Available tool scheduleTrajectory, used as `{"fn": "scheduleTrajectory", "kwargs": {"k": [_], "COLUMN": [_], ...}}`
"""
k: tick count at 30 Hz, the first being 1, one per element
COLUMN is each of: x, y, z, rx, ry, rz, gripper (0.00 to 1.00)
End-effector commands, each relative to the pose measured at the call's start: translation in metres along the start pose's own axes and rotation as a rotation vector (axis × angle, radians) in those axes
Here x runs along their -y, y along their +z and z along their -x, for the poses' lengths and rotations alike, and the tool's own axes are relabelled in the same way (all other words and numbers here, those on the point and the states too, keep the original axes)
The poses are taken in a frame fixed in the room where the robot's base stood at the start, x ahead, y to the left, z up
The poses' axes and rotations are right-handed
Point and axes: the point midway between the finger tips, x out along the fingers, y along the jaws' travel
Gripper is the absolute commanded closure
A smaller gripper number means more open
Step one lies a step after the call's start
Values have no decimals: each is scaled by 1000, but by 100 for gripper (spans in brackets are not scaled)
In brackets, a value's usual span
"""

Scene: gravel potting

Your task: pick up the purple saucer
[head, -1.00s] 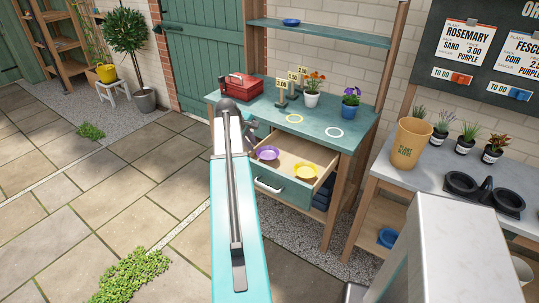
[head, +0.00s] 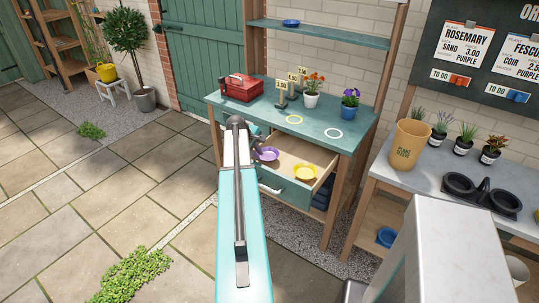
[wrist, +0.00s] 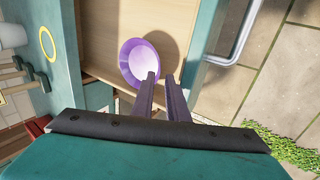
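The purple saucer (head: 267,154) sits in the open drawer (head: 284,190) of the green bench, at its left side. In the wrist view the purple saucer (wrist: 137,58) lies just past my fingertips. My gripper (wrist: 161,76) has its two fingers a little apart. The left finger overlaps the saucer's lower right edge and the right finger is just outside it. I cannot tell whether either finger touches the rim. In the head view my arm hides part of the drawer's left side and most of the gripper.
A yellow saucer (head: 305,173) lies in the drawer to the right. The bench top (head: 262,117) above holds a red toolbox (head: 241,87), price markers and two flowerpots. A blue saucer (head: 291,22) is on the shelf. The drawer front and its handle (wrist: 238,30) flank the gripper.

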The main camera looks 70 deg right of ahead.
Motion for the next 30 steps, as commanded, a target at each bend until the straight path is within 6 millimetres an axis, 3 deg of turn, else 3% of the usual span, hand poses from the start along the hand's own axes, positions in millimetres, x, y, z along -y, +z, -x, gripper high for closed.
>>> {"fn": "scheduleTrajectory", "kwargs": {"k": [16, 30], "x": [-2, -5], "y": [-1, -3], "z": [-6, -48], "rx": [1, 1], "ry": [-1, 0], "rz": [0, 0], "gripper": [87, 87]}}
